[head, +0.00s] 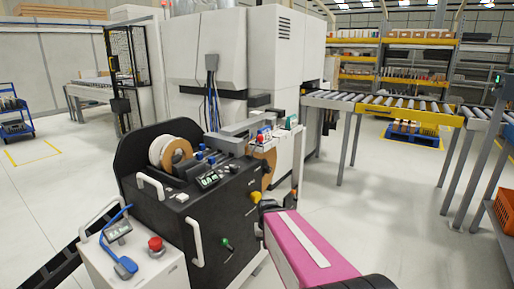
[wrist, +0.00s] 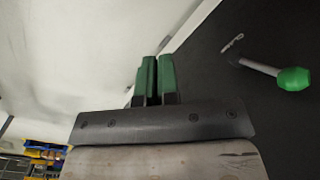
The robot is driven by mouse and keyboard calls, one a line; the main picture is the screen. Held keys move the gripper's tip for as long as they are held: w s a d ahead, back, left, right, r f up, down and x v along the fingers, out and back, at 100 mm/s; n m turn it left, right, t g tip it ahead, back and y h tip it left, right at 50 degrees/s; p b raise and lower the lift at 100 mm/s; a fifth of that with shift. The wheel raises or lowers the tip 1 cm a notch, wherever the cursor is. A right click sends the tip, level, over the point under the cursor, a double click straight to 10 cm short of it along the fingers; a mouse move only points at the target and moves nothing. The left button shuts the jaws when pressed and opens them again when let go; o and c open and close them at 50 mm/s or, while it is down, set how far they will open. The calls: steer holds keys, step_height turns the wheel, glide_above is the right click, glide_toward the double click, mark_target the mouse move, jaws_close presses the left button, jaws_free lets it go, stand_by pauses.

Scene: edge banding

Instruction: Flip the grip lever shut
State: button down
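The grip lever is a short grey shaft with a green knob (wrist: 293,79) on a dark panel, to the right of my fingers in the wrist view. In the head view its green handle (head: 228,244) shows low on the front of the black machine. My gripper (wrist: 157,60) has two green-padded fingers side by side with only a thin dark line between them; it looks shut and empty. It is apart from the lever. In the head view my pink arm link hides most of the gripper.
The black banding unit (head: 225,205) carries a yellow knob (head: 254,197) near my arm and a white handle (head: 194,242). A white control box with a red button (head: 155,244) stands at left. A roller conveyor (head: 385,103) runs at right. Open floor lies between.

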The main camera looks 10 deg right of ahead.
steer(key=w+d+r+m+t+y, duration=0.2)
steer(key=w+r+y, duration=0.3)
steer(key=w+r, duration=0.2)
steer(key=w+d+r+m+t+y, duration=0.2)
steer(key=w+r+m+y, duration=0.1)
steer(key=w+r+y, duration=0.35)
steer(key=w+d+r+t+y, duration=0.2)
steer(key=d+r+t, duration=0.1)
steer(key=d+r, duration=0.4)
steer(key=w+d+r+m+t+y, duration=0.1)
steer(key=w+d+r+t+y, duration=0.2)
steer(key=d+r, duration=0.4)
step_height(320, 180, up, 4)
steer(key=shift+w+r+t, duration=0.1)
steer(key=shift+w+t, duration=0.1)
steer(key=shift+t, duration=0.4)
glide_toward(255, 148)
step_height(255, 148, up, 6)
steer(key=w+a, duration=0.1)
steer(key=a, duration=0.1)
steer(key=shift+w+a, duration=0.35)
steer(key=shift+w, duration=0.05)
steer(key=shift+r, duration=0.2)
